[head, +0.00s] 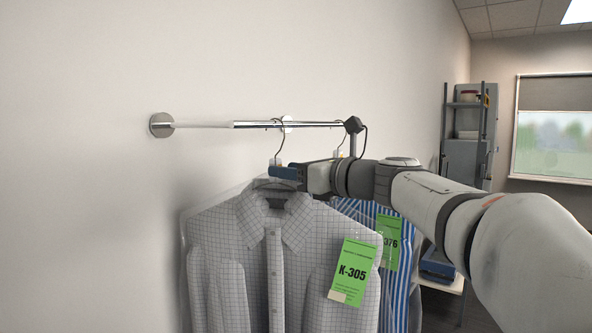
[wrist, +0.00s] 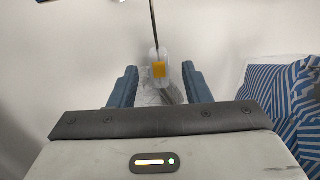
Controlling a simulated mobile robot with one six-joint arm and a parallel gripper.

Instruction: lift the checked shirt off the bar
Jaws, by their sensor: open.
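The grey checked shirt (head: 232,240) hangs from the bar (head: 260,125) on a wire hanger (head: 279,135), with a green tag (head: 352,272) reading K-305. A pale block (head: 275,161) sits at the hanger's neck. In the wrist view this block shows a yellow patch (wrist: 159,70). My gripper (head: 284,173) is at the hanger's neck, just above the collar. In the wrist view my gripper (wrist: 160,82) is open, with one blue finger on each side of the neck block and a gap to each. Some of the shirt (wrist: 155,98) shows between the fingers.
A blue-and-white striped shirt (head: 400,275) with its own green tag (head: 388,242) hangs close behind on the right, partly hidden by my arm. It also shows at the right of the wrist view (wrist: 292,105). The wall (head: 90,220) is close on the left.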

